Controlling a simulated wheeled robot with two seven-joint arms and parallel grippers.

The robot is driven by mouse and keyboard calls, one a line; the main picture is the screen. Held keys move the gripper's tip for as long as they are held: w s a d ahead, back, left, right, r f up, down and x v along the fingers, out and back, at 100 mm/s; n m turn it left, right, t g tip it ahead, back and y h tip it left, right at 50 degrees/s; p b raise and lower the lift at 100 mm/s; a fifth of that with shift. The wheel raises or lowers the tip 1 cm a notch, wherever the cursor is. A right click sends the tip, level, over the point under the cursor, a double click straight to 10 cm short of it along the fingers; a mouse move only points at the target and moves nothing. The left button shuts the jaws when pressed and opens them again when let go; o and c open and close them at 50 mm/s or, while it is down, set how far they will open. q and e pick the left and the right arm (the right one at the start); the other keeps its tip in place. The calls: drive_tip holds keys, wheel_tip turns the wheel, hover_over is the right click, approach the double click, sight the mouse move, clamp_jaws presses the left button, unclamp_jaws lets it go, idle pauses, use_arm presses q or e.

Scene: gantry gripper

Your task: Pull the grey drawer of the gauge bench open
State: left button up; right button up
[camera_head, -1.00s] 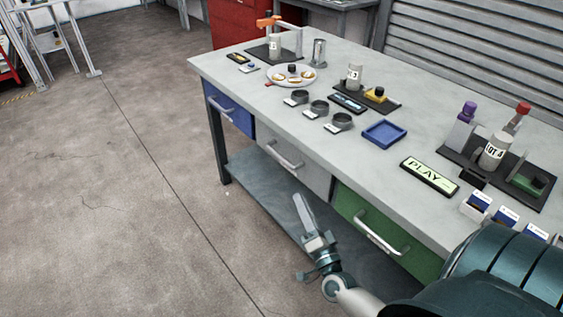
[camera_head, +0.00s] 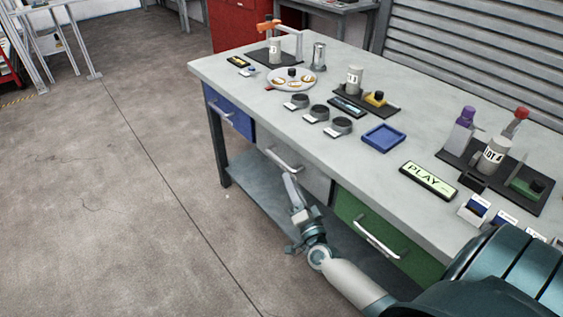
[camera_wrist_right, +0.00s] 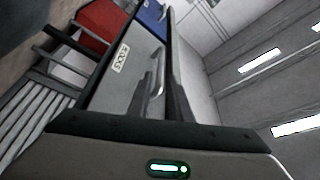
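The grey drawer (camera_head: 306,174) sits in the bench front between a blue and a green drawer, its face flush with them, so it looks closed. Its bar handle (camera_head: 284,160) is pale metal. My right gripper (camera_head: 288,178) is just below and in front of this handle, with its fingers pointing up toward it. I cannot tell whether they touch. In the right wrist view, the grey drawer face (camera_wrist_right: 118,83) carries a white label, and the handle (camera_wrist_right: 157,73) lies just ahead of the gripper body. My left gripper is out of view.
The blue drawer (camera_head: 229,112) is at left, the green drawer (camera_head: 364,226) at right. The bench top (camera_head: 230,75) holds cups, a plate, a blue tray (camera_head: 383,138) and bottles. A lower shelf (camera_head: 255,187) runs under the drawers. The floor in front is clear.

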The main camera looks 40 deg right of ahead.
sight(282, 161)
drive_tip(key=x, duration=0.8)
drive_tip(key=shift+w, duration=0.2)
clamp_jaws()
